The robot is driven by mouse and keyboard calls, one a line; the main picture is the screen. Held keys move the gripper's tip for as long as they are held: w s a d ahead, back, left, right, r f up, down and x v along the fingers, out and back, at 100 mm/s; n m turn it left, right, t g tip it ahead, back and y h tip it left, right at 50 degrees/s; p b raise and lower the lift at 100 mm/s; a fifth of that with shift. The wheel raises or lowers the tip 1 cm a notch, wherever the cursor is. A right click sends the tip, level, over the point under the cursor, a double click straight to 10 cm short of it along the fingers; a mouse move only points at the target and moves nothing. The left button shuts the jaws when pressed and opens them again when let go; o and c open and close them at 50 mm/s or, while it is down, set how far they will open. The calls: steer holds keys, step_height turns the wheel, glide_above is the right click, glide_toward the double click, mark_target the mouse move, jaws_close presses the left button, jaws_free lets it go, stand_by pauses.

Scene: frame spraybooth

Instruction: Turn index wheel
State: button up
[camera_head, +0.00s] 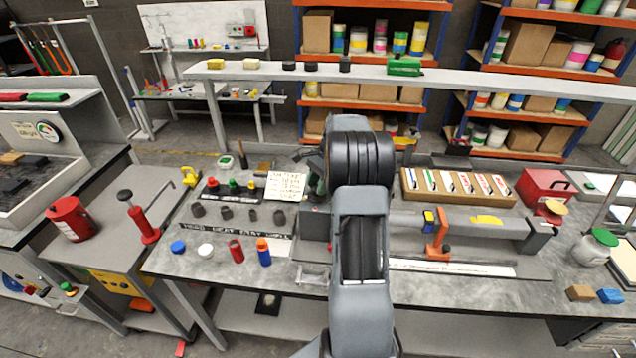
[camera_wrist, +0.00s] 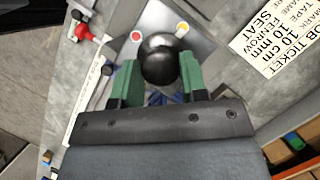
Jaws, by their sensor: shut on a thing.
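In the wrist view, a glossy black round knob (camera_wrist: 160,56) sits between the green fingers of my gripper (camera_wrist: 158,76). The gripper is shut on it. Beneath the knob is a grey plate (camera_wrist: 150,18) with a red dot and a yellow dot. This appears to be the index wheel's place, but the wheel's body is mostly hidden by the knob and my fingers. In the head view my arm covers this spot, and only a green bit of my gripper (camera_head: 316,184) shows left of the arm.
A paper job ticket (camera_head: 286,186) lies beside the gripper. On the right are a grey bar with an orange clamp (camera_head: 437,240), a tray of striped packets (camera_head: 458,186) and a red box (camera_head: 545,187). A raised shelf (camera_head: 290,72) runs behind.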

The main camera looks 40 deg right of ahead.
stand_by(0.4)
steer(key=o, duration=0.9)
steer(key=shift+r, duration=0.1)
steer(key=v, duration=1.3)
steer(key=shift+r+b, duration=0.3)
steer(key=shift+b, duration=0.05)
steer(key=shift+w, duration=0.1)
